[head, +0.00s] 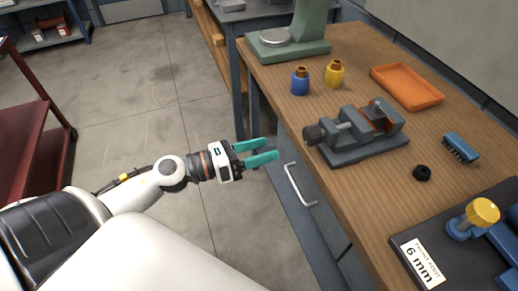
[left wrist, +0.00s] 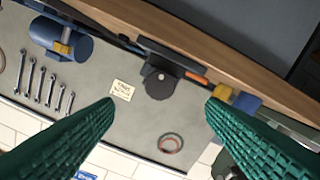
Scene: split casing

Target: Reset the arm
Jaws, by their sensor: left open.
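My left gripper (head: 262,153) has teal fingers, is open and empty, and hangs over the floor beside the workbench, left of the drawer handle. Its two green ribbed fingers also frame the left wrist view (left wrist: 160,125), with nothing between them. My left arm (head: 140,190) reaches in from the left in the head view. My right gripper is not in either view.
The wooden workbench (head: 290,85) holds a grey vise (head: 360,145), an orange tray (head: 407,87), a blue bottle (head: 300,81), a yellow bottle (head: 334,73), a blue part (head: 461,147) and a black ring (head: 422,173). A drawer handle (head: 299,186) juts from the bench front. Open floor (head: 140,85) lies left.

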